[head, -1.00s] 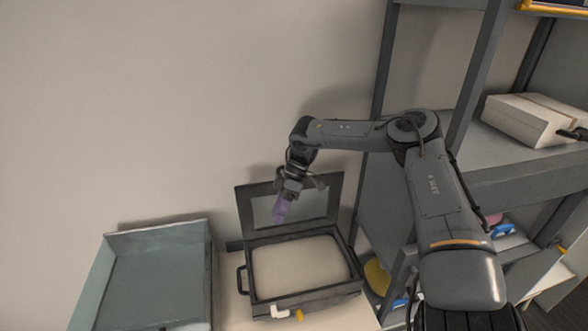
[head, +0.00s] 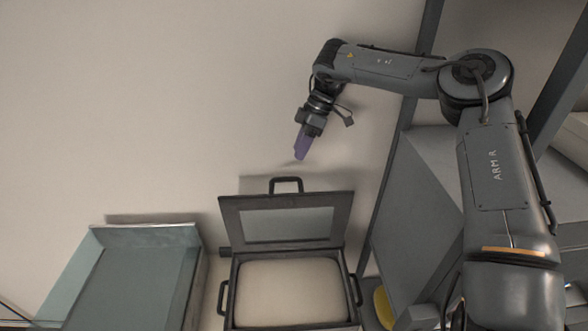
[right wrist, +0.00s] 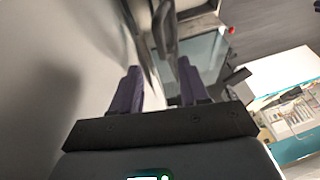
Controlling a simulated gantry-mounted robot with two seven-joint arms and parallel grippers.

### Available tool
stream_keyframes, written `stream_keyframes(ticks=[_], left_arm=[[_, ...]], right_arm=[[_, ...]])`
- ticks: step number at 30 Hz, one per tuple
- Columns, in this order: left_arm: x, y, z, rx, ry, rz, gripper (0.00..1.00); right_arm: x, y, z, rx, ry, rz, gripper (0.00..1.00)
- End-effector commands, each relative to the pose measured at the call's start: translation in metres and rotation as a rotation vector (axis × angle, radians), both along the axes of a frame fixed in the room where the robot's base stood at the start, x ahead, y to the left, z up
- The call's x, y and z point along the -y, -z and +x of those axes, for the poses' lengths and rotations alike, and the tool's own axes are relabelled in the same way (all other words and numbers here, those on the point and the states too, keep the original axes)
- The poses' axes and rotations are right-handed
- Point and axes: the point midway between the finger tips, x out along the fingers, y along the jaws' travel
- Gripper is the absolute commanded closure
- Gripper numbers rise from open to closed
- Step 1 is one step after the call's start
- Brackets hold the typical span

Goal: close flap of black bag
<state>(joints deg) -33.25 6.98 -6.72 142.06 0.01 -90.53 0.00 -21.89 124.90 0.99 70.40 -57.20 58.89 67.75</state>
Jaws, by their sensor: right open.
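The black bag (head: 232,292) stands open in the lower middle of the head view, with a pale inside. Its flap (head: 228,222) is raised at the back, has a dark frame around a clear window, and carries a handle (head: 286,181) on its top edge. My right gripper (head: 301,146) has purple fingers, is empty, and points down above the flap, apart from it in the picture. In the right wrist view my right gripper (right wrist: 160,85) has its fingers spread, with the flap's handle (right wrist: 164,32) seen beyond the gap. My left gripper is not in view.
A grey-green open tray (head: 135,285) stands left of the bag. A grey shelf rack (head: 425,190) rises on the right, with a yellow item (head: 383,308) low beside it. A plain wall (head: 120,100) is behind. The space above the bag's opening is clear.

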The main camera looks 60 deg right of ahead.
Motion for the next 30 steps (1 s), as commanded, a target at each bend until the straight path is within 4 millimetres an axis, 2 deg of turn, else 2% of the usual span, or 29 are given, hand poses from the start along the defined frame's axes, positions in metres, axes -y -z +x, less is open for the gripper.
stream_keyframes(ticks=[9,15,21,30], left_arm=[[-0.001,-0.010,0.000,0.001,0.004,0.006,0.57],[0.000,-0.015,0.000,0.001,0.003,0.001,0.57],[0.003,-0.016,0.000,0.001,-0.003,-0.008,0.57],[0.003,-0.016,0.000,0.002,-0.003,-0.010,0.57]], right_arm=[[-0.018,0.047,0.012,-0.003,-0.002,0.003,0.56],[-0.026,0.068,0.018,-0.001,-0.001,0.002,0.56],[-0.030,0.078,0.020,0.000,0.000,0.001,0.56],[-0.030,0.079,0.021,0.002,0.000,0.001,0.57]])
